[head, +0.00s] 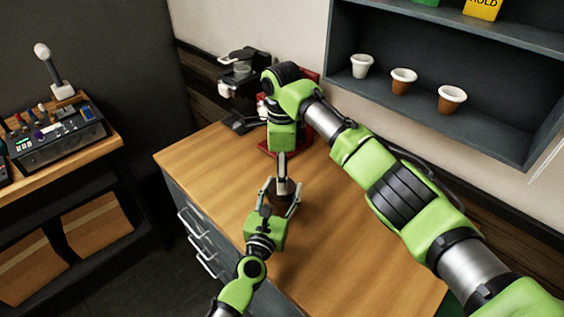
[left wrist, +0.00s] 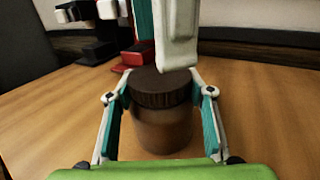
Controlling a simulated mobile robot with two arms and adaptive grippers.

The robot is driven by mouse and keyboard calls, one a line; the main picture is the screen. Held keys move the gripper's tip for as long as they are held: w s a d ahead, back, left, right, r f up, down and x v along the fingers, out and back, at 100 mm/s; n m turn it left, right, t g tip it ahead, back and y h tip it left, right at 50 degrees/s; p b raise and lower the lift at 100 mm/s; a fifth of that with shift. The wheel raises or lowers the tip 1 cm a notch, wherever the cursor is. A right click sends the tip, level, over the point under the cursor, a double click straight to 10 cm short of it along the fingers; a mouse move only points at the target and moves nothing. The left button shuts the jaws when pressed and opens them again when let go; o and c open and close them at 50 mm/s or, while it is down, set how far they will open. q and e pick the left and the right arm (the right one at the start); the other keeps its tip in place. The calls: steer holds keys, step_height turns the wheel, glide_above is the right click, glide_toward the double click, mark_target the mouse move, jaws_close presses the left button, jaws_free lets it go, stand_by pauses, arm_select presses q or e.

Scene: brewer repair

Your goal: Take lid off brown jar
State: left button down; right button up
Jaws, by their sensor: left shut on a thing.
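The brown jar (left wrist: 165,130) stands upright on the wooden counter with its dark ribbed lid (left wrist: 160,88) on. In the head view only a little of the jar (head: 283,199) shows. My left gripper (head: 280,190) is shut on the jar, with one finger on each side of its body in the left wrist view. My right gripper (head: 282,165) points down from above. Its white finger (left wrist: 177,35) hangs over the back of the lid in the left wrist view. Whether it touches the lid or is open or shut cannot be made out.
A black coffee machine (head: 240,72) and a red stand (head: 272,146) are at the back of the counter (head: 350,240). A shelf with white and brown cups (head: 403,82) hangs on the right wall. The counter's front left is clear.

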steer(key=shift+f, duration=2.1)
steer(key=c, duration=1.1)
steer(key=shift+n, duration=1.7)
steer(key=o, duration=1.2)
steer(key=shift+r, duration=0.1)
